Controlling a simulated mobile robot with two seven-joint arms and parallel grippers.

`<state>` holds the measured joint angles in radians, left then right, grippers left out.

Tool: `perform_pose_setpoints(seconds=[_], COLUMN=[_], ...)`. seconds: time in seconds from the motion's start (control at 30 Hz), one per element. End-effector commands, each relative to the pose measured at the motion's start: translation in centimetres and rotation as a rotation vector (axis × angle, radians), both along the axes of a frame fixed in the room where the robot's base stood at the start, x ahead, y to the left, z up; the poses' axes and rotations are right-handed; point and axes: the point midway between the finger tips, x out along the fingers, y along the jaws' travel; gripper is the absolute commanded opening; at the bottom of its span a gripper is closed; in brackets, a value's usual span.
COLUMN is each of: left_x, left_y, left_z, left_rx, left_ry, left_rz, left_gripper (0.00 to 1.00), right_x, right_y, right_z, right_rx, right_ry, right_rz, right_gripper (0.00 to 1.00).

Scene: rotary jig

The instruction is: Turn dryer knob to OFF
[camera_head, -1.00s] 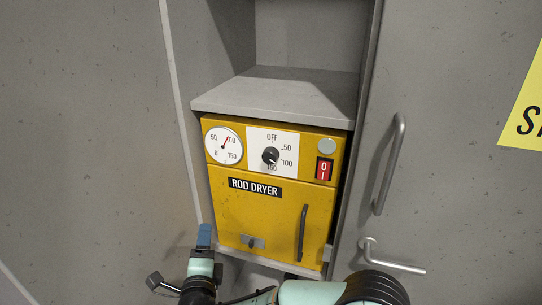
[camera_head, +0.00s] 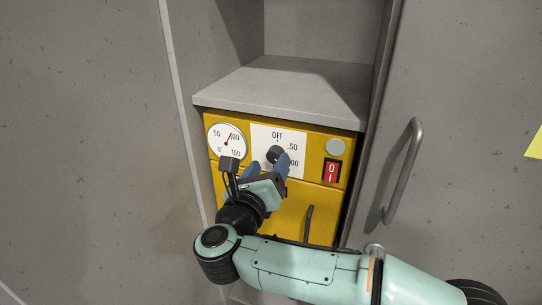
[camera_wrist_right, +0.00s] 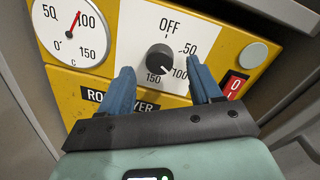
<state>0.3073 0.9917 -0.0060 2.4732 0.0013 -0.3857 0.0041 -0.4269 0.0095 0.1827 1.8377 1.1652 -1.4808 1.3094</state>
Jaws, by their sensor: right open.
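The black dryer knob (camera_head: 274,154) sits on a white dial plate (camera_head: 293,138) marked OFF at the top, then 50, 100 and 150 clockwise. In the right wrist view the knob (camera_wrist_right: 159,58) seems to point to the lower right, near 100. My right gripper (camera_head: 269,164) is open, its blue fingers in front of the plate. In the wrist view one finger is on each side of the knob and a little below it, with gaps; contact cannot be seen. The yellow rod dryer (camera_head: 335,201) is partly hidden by my right arm. My left gripper is not in view.
A round gauge (camera_head: 227,140) is left of the dial, its needle near 100. A red switch (camera_head: 331,171) and grey button (camera_head: 335,147) are to the right. A grey shelf (camera_head: 280,90) overhangs the dryer. A cabinet handle (camera_head: 403,170) stands out at right.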

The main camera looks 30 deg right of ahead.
Motion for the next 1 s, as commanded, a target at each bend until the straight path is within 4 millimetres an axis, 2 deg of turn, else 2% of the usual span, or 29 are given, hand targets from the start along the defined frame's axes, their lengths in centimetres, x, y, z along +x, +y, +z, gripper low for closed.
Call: perform_pose_setpoints(seconds=[0.2, 0.53, 0.57, 0.7, 0.73, 1.0], left_x=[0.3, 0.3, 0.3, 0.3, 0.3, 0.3], left_y=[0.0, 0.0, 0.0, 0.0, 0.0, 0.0], left_z=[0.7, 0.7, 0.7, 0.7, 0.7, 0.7], left_rx=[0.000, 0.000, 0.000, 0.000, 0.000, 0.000], left_ry=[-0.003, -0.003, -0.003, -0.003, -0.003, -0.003], left_rz=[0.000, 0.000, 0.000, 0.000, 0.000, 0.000], left_gripper=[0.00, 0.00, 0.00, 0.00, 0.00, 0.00], right_x=[1.6, 1.8, 1.8, 1.8, 1.8, 1.8], right_y=[-1.6, -1.8, -1.8, -1.8, -1.8, -1.8], right_z=[0.0, -0.1, -0.1, -0.1, -0.1, -0.1], right_rx=[0.001, 0.000, 0.000, 0.000, 0.000, -0.013], right_ry=[-0.001, 0.001, 0.001, 0.001, 0.001, 0.016], right_rz=[0.000, 0.001, 0.001, 0.001, 0.001, 0.001], right_gripper=[0.64, 0.64, 0.57, 0.12, 0.08, 0.08])
